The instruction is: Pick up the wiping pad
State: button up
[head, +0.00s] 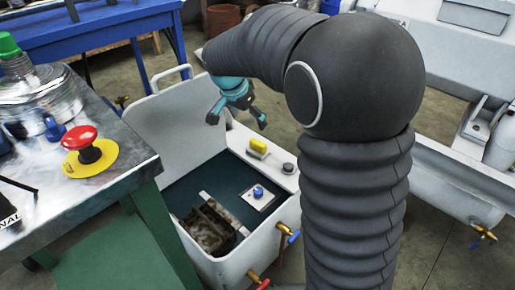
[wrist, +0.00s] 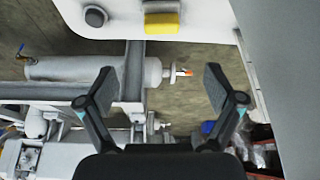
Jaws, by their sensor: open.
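The wiping pad looks to be the small yellow block (head: 258,146) on the white rim of the open machine box. In the wrist view the yellow block (wrist: 161,23) is at the top centre, with a pale part along its upper edge. My gripper (head: 238,121) is open and empty, above and a little left of the block in the head view. In the wrist view my gripper (wrist: 159,88) has its fingers spread apart, below the block in the picture and not touching it.
A dark round knob (head: 288,168) sits on the rim beside the block. The white box (head: 245,262) has a raised lid (head: 180,125) on the left. A workbench (head: 125,160) with a red emergency button (head: 80,140) stands at the left. Grey pipework (wrist: 75,70) shows below.

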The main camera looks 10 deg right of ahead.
send_near(258, 142)
jog(key=b+x, duration=0.1)
jog(key=x, duration=0.4)
jog(key=shift+w+d, duration=0.1)
jog(key=shift+x, duration=2.7)
jog(key=c, duration=1.2)
